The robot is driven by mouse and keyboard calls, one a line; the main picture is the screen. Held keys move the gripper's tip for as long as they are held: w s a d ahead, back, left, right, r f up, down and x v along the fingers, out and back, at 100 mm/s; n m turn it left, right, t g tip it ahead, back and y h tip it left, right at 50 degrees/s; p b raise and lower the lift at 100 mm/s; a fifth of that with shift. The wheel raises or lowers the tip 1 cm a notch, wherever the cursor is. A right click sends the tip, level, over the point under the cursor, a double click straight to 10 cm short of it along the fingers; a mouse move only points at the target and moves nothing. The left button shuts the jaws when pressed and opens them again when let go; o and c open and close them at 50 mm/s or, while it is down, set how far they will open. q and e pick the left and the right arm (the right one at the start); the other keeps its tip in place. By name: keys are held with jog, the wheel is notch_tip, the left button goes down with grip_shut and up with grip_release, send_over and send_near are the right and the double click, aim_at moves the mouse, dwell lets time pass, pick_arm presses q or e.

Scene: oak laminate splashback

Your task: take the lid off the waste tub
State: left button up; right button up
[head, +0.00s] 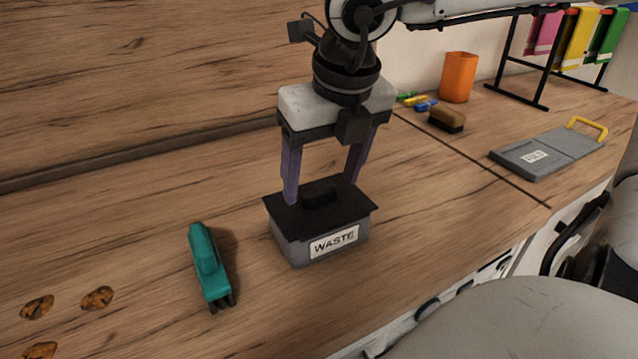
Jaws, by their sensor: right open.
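The waste tub (292,248) is a small grey box with a white "WASTE" label, standing on the wooden counter in the middle of the head view. A flat black lid (345,207) covers it, with a raised black handle (320,194) on top. My right gripper (322,190) points down over the lid, its two purple fingers apart on either side of the handle. The fingers are open. I cannot tell whether a fingertip touches the lid. My left gripper is not in view.
A teal tool (208,265) lies left of the tub, with several brown pieces (97,298) at far left. A brush (446,119), an orange cup (458,77), a grey board with yellow handle (545,152) and a rack of cloths (545,60) stand right. Counter around the tub is clear.

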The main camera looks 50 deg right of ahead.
jog(key=shift+x, duration=1.1)
jog(key=c, duration=1.1)
jog(key=shift+r, duration=0.1)
